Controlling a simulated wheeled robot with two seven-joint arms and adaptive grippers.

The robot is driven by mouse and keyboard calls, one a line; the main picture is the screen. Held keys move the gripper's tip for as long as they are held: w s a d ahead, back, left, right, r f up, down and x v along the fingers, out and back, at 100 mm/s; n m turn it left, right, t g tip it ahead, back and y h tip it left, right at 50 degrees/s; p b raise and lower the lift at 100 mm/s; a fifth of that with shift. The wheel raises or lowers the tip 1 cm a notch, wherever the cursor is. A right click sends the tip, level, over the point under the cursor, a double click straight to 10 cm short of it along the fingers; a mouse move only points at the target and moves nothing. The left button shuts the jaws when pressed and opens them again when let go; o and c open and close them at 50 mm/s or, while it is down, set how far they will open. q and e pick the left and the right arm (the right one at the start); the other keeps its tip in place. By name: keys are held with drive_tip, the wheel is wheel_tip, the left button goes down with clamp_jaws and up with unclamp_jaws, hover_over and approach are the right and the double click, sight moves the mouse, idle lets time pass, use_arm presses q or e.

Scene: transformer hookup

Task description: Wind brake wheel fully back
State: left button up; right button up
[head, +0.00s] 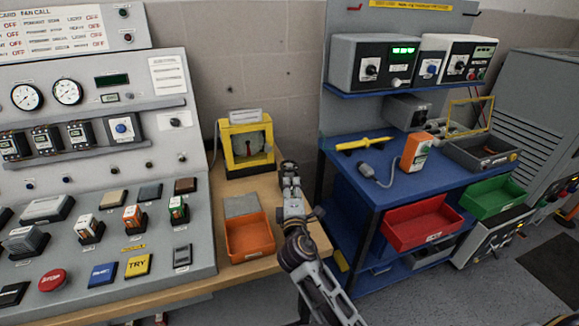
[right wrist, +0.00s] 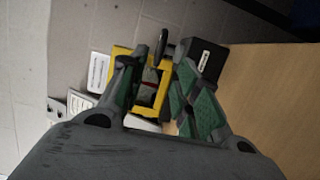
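A yellow-framed box (head: 246,141) with a white label on top stands at the back of the wooden bench in the head view. Behind its front opening are a pale inside and a small dark and red part; I cannot make out a brake wheel for certain. My right gripper (head: 289,168) is just right of the box, apart from it in the picture. In the right wrist view the gripper (right wrist: 158,88) has its green-padded fingers spread, and the yellow frame (right wrist: 151,109) shows between and beyond them. Contact is not visible. My left gripper is out of view.
An orange bin (head: 250,238) and a grey pad (head: 242,206) are on the wooden bench near my right forearm. A sloped control panel (head: 95,190) stands left. A blue shelf unit (head: 345,170) with a red bin (head: 421,222) stands right.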

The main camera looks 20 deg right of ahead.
sight(289, 160)
drive_tip(key=shift+x, duration=6.45)
drive_tip(key=shift+a, duration=0.1)
clamp_jaws()
